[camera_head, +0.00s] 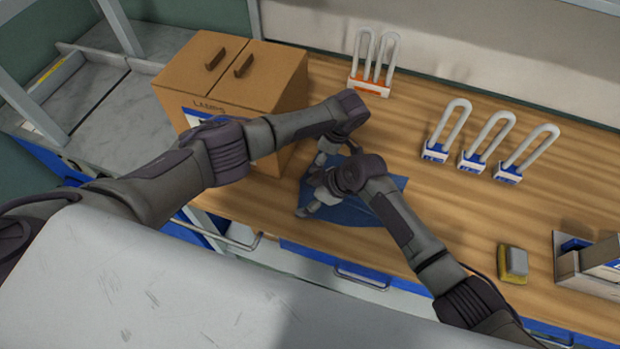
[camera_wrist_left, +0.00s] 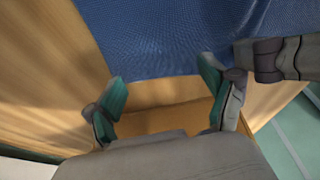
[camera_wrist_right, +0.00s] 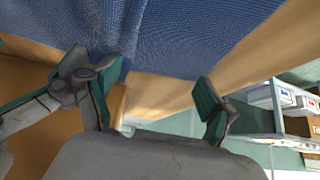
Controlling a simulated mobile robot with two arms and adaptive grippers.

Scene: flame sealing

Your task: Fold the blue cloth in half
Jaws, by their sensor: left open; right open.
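The blue cloth (camera_head: 348,213) lies on the wooden worktop near its front edge, partly hidden under my two grippers. It fills the top of the left wrist view (camera_wrist_left: 165,35) and the right wrist view (camera_wrist_right: 170,35). My left gripper (camera_wrist_left: 165,92) is open at one edge of the cloth, with nothing seen between its fingers. My right gripper (camera_head: 315,193) is open just over the cloth and also shows in the right wrist view (camera_wrist_right: 156,98). The two grippers are close together. I cannot tell whether any finger touches the cloth.
A brown box (camera_head: 230,95) with two handles stands left of the cloth. Several blue-and-white loop-shaped items, a yellow-grey sponge (camera_head: 513,263) and a metal holder (camera_head: 585,265) are on the right.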

